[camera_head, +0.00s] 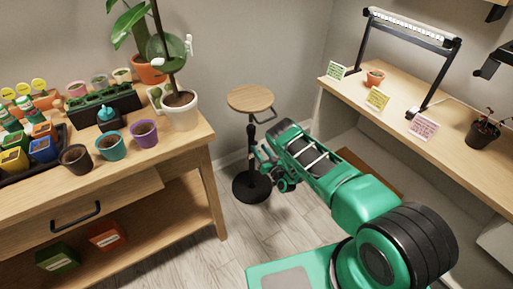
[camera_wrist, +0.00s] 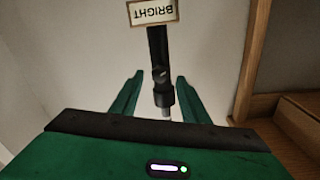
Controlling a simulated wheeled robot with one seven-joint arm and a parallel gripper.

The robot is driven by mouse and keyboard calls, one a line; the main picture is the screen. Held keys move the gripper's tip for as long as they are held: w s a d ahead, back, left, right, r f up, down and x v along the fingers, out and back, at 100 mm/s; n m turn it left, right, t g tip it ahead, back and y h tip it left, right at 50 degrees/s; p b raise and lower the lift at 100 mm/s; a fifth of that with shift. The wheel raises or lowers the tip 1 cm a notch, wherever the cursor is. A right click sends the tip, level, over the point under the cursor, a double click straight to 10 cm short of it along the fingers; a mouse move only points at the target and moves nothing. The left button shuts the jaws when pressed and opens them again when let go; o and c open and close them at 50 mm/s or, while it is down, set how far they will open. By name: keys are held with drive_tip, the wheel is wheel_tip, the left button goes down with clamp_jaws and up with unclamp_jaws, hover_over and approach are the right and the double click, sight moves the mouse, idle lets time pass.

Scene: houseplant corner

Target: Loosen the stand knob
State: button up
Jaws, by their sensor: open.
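The stand in the head view has a round wooden top (camera_head: 250,98), a black post (camera_head: 251,132) and a round black base (camera_head: 251,188) on the floor. My gripper (camera_head: 261,160) is beside the lower post, below the top. In the wrist view the dark post (camera_wrist: 157,45) runs down between the open green fingers of my gripper (camera_wrist: 160,79). A small dark round part, which looks like the knob (camera_wrist: 159,73), is on the post's collar between the fingertips. I see no clear contact. The knob cannot be made out in the head view.
A wooden bench (camera_head: 185,150) with several pots stands left of the stand. A shelf desk (camera_head: 440,125) with a lamp (camera_head: 410,27) is on the right. A "BRIGHT" sign (camera_wrist: 152,12) shows upside down in the wrist view. Floor is clear in front of the stand.

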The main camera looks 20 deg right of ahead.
sight(256, 144)
drive_tip(key=shift+x, duration=1.6)
drive_tip(key=shift+d, duration=0.1)
drive_tip(key=c, duration=1)
